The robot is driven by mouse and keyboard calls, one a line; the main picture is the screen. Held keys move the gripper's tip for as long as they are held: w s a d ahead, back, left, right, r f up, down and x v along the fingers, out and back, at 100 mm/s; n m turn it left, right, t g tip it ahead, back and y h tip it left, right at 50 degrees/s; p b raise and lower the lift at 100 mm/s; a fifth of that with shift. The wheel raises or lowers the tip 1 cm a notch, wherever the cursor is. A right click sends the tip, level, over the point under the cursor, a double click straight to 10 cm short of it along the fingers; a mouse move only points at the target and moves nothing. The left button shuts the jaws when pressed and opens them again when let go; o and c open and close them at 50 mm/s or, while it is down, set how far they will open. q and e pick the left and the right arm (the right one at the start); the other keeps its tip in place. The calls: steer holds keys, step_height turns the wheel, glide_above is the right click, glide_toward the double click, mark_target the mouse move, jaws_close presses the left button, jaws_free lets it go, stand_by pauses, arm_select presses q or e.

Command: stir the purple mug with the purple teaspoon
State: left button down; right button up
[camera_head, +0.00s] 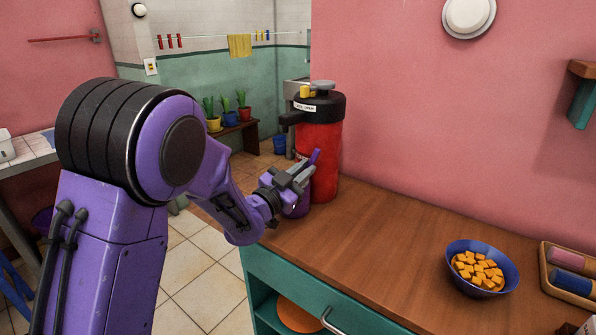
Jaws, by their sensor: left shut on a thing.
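My left arm comes in from the left, and its gripper (298,177) is over the far left part of the wooden counter. The gripper is shut on the purple teaspoon (314,157), whose end sticks up past the fingers. The purple mug (302,206) stands on the counter directly below the gripper, partly hidden by it. I cannot tell whether the lower part of the teaspoon is inside the mug. My right gripper is not in view.
A red dispenser with a black top (325,150) stands close behind the mug. A blue bowl of orange cubes (458,247) and a wooden tray with rolled items (546,287) are at the right. The counter (375,240) between is clear.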

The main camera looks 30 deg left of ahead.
arm_select(q)
steer(key=w+d+r+p, duration=0.1)
steer(key=d+r+p, duration=0.2)
steer(key=r+p, duration=0.3)
steer(key=shift+w+r, duration=0.25)
steer(key=shift+r, duration=1.05)
step_height(320, 180, up, 5)
steer(key=p, duration=0.4)
